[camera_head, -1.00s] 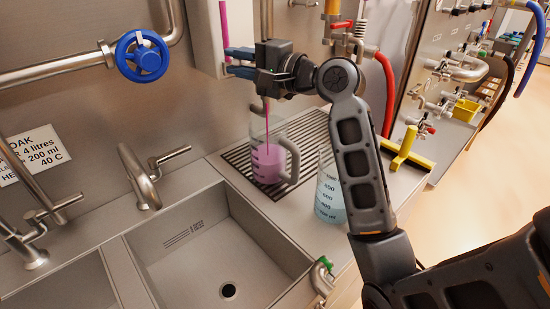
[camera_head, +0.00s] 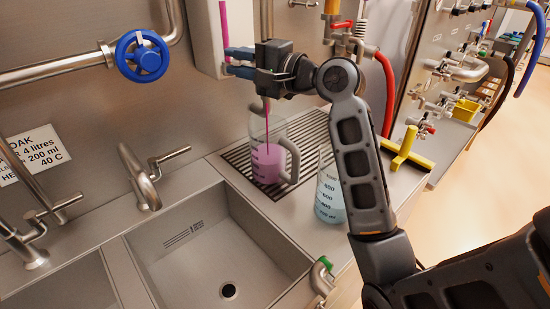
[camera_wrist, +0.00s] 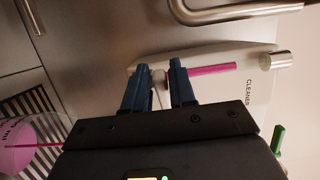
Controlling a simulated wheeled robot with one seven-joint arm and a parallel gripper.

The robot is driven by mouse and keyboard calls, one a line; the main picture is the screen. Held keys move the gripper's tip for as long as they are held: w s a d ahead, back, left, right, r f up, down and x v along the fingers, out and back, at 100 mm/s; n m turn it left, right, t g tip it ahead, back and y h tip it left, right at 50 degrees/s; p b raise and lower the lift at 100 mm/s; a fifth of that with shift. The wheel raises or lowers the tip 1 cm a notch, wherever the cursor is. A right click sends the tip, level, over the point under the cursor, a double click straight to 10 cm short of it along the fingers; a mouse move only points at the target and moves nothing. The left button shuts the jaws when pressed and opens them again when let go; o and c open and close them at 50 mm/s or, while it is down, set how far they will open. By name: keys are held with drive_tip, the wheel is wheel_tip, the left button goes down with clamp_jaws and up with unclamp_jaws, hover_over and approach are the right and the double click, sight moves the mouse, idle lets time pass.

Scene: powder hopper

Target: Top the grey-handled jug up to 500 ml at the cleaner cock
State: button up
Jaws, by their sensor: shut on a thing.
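The grey-handled jug (camera_head: 269,163) stands upright on the drain grating under the dispenser. It is clear, holds pink liquid in its lower part, and its grey handle faces right. A thin pink stream falls into it from above. Its graduation numbers are too small to read. The cleaner dispenser (camera_head: 205,45) is a pale wall box with a pink sight tube; its "CLEANER" label shows in the wrist view (camera_wrist: 249,97). My gripper (camera_head: 238,62) is shut at the dispenser's front, its blue fingers (camera_wrist: 161,78) around a small grey cock part. The cock itself is mostly hidden.
A second graduated jug (camera_head: 330,198) with pale blue liquid stands to the right, partly behind my arm. An empty sink (camera_head: 215,250) lies in front. A blue handwheel (camera_head: 142,57), a tap (camera_head: 140,178), a red hose (camera_head: 387,90) and a yellow squeegee (camera_head: 404,150) are nearby.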

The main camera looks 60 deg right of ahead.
drive_tip(key=shift+w, duration=0.1)
drive_tip(key=shift+w+a, duration=0.1)
drive_tip(key=shift+w, duration=0.6)
drive_tip(key=shift+w, duration=0.75)
drive_tip(key=shift+w+d, duration=0.25)
drive_tip(key=shift+w, duration=0.15)
drive_tip(key=shift+f, duration=0.1)
